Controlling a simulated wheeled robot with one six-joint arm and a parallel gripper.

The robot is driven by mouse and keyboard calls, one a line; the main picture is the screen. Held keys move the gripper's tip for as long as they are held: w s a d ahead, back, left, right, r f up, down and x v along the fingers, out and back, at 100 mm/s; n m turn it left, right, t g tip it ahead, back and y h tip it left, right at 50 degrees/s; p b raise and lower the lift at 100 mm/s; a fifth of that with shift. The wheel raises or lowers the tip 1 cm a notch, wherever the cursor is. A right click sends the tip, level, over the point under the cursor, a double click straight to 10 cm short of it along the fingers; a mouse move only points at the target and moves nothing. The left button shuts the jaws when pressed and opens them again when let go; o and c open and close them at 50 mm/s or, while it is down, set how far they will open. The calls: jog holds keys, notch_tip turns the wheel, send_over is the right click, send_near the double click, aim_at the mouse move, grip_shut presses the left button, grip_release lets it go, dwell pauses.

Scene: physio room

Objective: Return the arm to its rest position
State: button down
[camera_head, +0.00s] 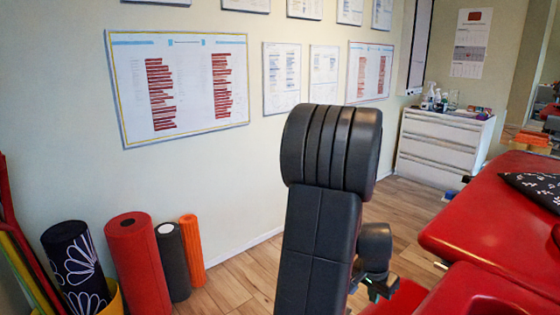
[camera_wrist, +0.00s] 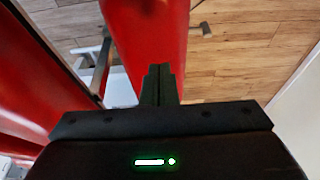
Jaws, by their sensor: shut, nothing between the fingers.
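My arm stands raised in the middle of the head view, its dark links bent over at the top. My gripper (camera_head: 376,292) shows low in that view, behind the arm and close to the red padding. In the wrist view my gripper (camera_wrist: 159,72) has its two dark fingers together, with nothing between them. Beyond the fingertips in the wrist view is a red padded surface (camera_wrist: 146,35), with wooden floor to its right. I cannot tell the exact gap between the fingertips and the padding.
A red treatment table (camera_head: 490,225) fills the right side, with a dark patterned cushion (camera_head: 535,187) on it. A white drawer cabinet (camera_head: 440,147) stands at the back. Foam rollers, one red (camera_head: 138,262), line the left wall. Wooden floor (camera_head: 245,282) is free between.

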notch_tip(320, 180, up, 4)
jog(key=b+x, duration=0.1)
jog(key=x, duration=0.3)
jog(key=s+a+b+x, duration=0.1)
jog(key=b+x, duration=0.1)
jog(key=x, duration=0.3)
jog(key=a+b+x, duration=0.1)
jog(key=b+x, duration=0.1)
jog(key=x, duration=0.3)
jog(key=shift+s+f, duration=0.35)
jog(key=shift+f, duration=0.15)
notch_tip(320, 180, up, 2)
jog(key=shift+r+p, duration=0.25)
jog(key=shift+p, duration=0.7)
notch_tip(320, 180, up, 12)
jog(key=w+d+p, duration=0.1)
jog(key=p, duration=0.9)
notch_tip(320, 180, up, 9)
jog(key=p, duration=0.1)
send_over(371, 314)
jog(key=s+a, duration=0.2)
jog(key=s, duration=0.2)
jog(key=shift+r, duration=0.35)
